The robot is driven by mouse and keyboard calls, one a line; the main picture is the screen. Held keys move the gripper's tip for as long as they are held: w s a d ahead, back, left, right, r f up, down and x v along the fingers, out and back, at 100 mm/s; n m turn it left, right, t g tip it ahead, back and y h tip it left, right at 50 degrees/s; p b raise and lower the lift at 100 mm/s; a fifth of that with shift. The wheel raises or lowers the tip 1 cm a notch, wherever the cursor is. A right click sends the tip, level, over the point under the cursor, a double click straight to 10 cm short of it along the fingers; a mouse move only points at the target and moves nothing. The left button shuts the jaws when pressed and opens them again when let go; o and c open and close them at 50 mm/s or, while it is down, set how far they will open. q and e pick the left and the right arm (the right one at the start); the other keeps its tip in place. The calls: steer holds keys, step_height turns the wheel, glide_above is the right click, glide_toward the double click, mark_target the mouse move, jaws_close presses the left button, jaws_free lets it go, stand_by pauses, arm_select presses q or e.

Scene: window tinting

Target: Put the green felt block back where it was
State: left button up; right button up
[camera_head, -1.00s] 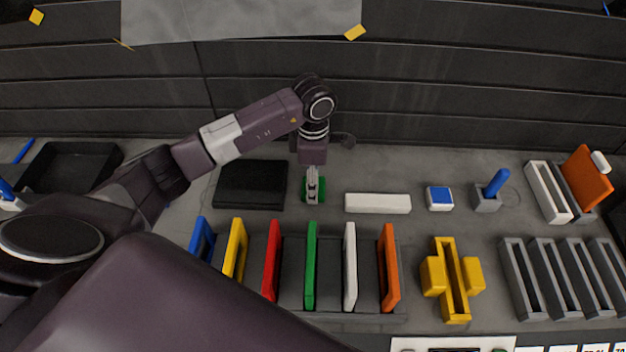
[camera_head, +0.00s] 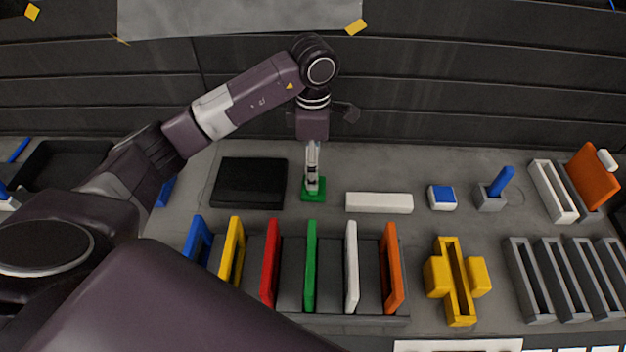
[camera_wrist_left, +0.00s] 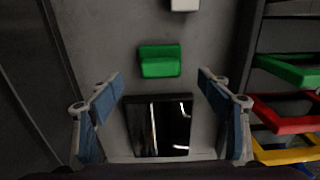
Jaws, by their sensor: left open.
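The green felt block (camera_head: 313,197) lies on the grey worktop, between a black pad and a white bar. It also shows in the left wrist view (camera_wrist_left: 160,62), near the top middle and clear of both fingers. My left gripper (camera_head: 313,186) points down above the block in the head view and hides part of it. In the left wrist view its blue-padded fingers (camera_wrist_left: 162,82) are spread wide with nothing between them. My right gripper is not in view.
The black pad (camera_head: 250,183) lies left of the block and the white bar (camera_head: 379,203) right of it. A rack of coloured frames (camera_head: 311,265) stands in front. A blue-topped white block (camera_head: 441,197) and yellow holder (camera_head: 455,280) are further right. The dark panelled wall (camera_head: 450,90) rises behind.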

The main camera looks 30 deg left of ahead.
arm_select(q)
step_height(320, 180, up, 6)
steer(key=shift+f+b, duration=0.1)
steer(key=shift+b, duration=0.4)
